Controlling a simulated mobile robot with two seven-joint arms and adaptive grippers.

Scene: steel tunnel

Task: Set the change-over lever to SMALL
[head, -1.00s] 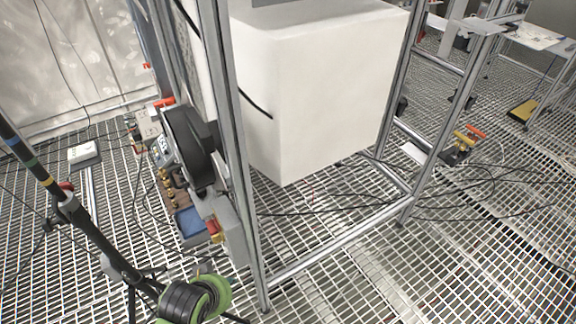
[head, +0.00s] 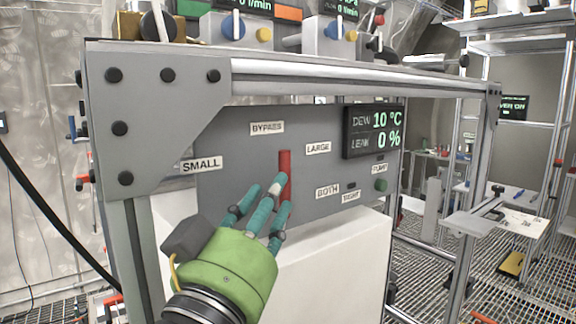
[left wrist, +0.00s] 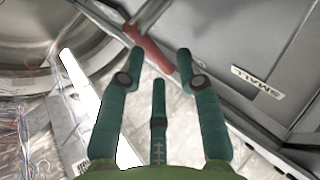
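The red change-over lever (head: 285,164) stands upright on the grey panel (head: 232,135), its top end toward the BYPASS label (head: 267,128). The SMALL label (head: 201,164) is to its left, LARGE (head: 318,148) to its right and BOTH (head: 327,191) below right. My left gripper (head: 268,190), green with teal fingers, is open in front of the lever and hides its lower part. My right gripper is not in view.
An aluminium frame bar (head: 360,76) runs above the panel, with a bolted corner plate (head: 150,120) at left. A display (head: 373,131) reads DEW 10 °C, LEAK 0 %. A white box (head: 335,265) is below the panel. Shelves (head: 520,50) stand at right.

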